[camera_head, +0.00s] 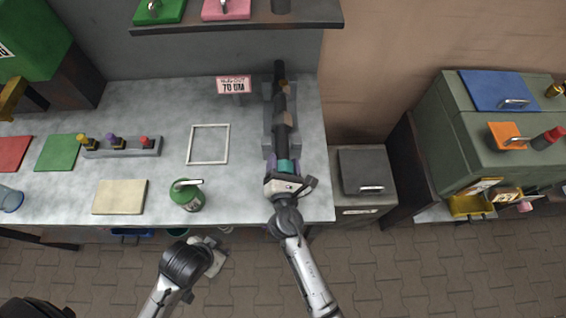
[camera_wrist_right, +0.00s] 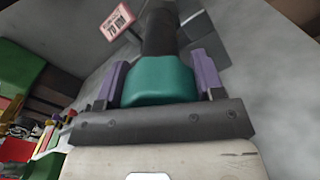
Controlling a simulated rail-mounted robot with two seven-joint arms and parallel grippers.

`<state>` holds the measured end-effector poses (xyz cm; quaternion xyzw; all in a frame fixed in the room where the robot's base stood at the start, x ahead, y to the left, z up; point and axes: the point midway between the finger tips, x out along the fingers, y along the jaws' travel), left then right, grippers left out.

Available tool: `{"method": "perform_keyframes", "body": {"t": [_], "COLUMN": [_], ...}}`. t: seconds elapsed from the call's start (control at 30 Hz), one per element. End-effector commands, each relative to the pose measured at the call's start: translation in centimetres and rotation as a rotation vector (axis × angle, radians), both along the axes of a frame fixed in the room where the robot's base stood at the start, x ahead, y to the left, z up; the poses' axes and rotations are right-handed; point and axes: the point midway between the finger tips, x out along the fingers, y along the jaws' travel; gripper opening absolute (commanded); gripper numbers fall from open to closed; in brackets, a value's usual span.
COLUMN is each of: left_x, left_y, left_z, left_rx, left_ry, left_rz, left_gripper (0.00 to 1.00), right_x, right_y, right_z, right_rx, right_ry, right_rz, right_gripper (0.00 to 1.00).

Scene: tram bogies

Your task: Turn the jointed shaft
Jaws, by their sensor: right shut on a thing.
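The jointed shaft (camera_head: 283,122) is a dark rod lying lengthwise on a grey cradle (camera_head: 267,130) at the right end of the bench. Its near end is a teal block (camera_wrist_right: 158,82). My right gripper (camera_head: 284,165) is shut on this teal end, with one purple finger on each side in the right wrist view. The gripper body hides the very end of the shaft in the head view. My left gripper (camera_head: 213,254) hangs low in front of the bench edge, away from the shaft; its fingers are too unclear to read.
A white frame (camera_head: 208,144) and a green can (camera_head: 187,195) are on the bench to the left. A grey cabinet (camera_head: 362,183) stands close on the right. A shelf (camera_head: 240,22) overhangs the back.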

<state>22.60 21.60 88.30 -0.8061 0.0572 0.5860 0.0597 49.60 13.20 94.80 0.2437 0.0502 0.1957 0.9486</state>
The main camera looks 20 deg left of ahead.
Motion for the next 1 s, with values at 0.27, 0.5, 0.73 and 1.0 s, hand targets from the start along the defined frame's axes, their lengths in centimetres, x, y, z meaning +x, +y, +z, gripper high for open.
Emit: {"method": "perform_keyframes", "body": {"t": [0.27, 0.5, 0.73, 1.0], "left_x": [-0.01, -0.02, -0.02, 0.00], "left_y": [0.29, 0.34, 0.24, -0.05], "left_z": [-0.03, -0.03, -0.03, 0.12], "left_rx": [0.010, 0.012, 0.008, -0.002], "left_ry": [0.001, 0.000, 0.000, 0.000], "left_rz": [-0.006, -0.008, -0.005, 0.001], "left_gripper": [0.43, 0.43, 0.43, 0.43], "right_x": [-0.01, -0.01, 0.00, -0.56], "right_y": [-0.01, 0.00, 0.00, -0.24], "right_z": [-0.01, -0.01, -0.01, 0.00], "right_rx": [0.005, 0.005, 0.005, 0.004], "right_ry": [0.003, 0.002, 0.002, 0.003], "right_rz": [-0.001, 0.000, 0.000, 0.000], "right_gripper": [0.38, 0.72, 0.87, 0.87]}}
